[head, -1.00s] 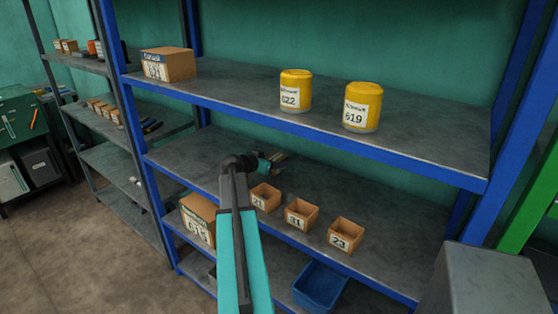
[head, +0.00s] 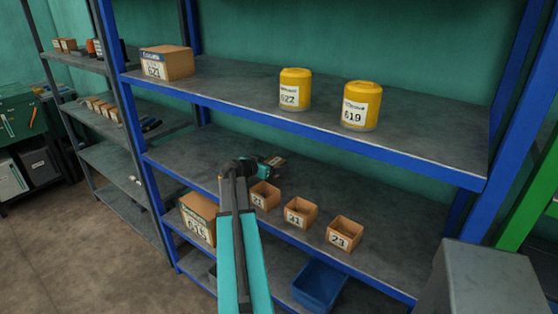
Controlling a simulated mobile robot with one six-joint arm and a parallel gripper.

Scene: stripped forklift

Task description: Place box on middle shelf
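My arm reaches up from the bottom of the head view over the middle shelf (head: 370,225) of the blue rack. My gripper (head: 279,161) is above the back of that shelf, behind the small open boxes. Its fingers are small and partly hidden by the wrist, so I cannot tell if they are open; no box shows in them. A closed cardboard box labelled 615 (head: 197,222) sits lower left, beside my arm, seemingly on the lower shelf. Another closed box, 621 (head: 166,63), stands on the top shelf at left.
Three small open boxes (head: 265,195), (head: 300,213), (head: 344,233) line the middle shelf's front. Yellow cans 622 (head: 295,89) and 619 (head: 361,105) stand on the top shelf. A blue bin (head: 319,285) is below. The middle shelf's right part is clear.

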